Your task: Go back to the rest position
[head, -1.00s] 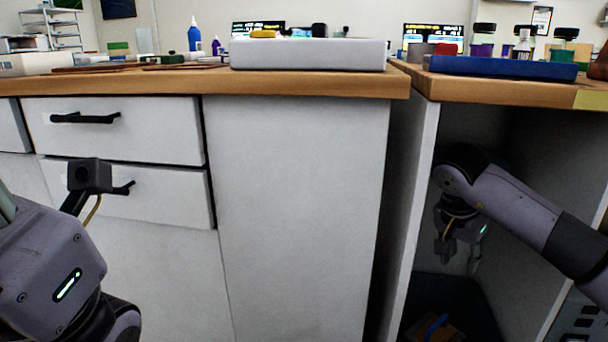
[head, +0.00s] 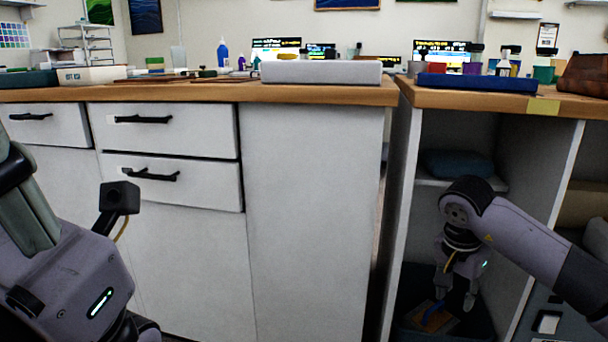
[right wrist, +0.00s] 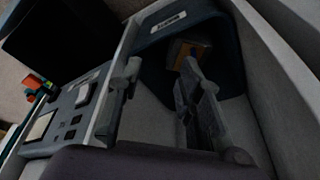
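My right gripper (head: 455,296) hangs pointing down in front of the open cabinet bay on the right. Its fingers are apart with nothing between them; the right wrist view also shows the two fingers spread (right wrist: 160,78). Below and behind it is a dark bin (right wrist: 227,68) with a white label, holding an orange-brown item (right wrist: 187,52).
The wooden counter (head: 200,95) runs across above white drawers (head: 165,130). A white block (head: 320,72) and a blue tray (head: 480,84) with jars stand on it. The cabinet's side panels flank my right gripper. A grey control panel (right wrist: 60,125) shows in the right wrist view.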

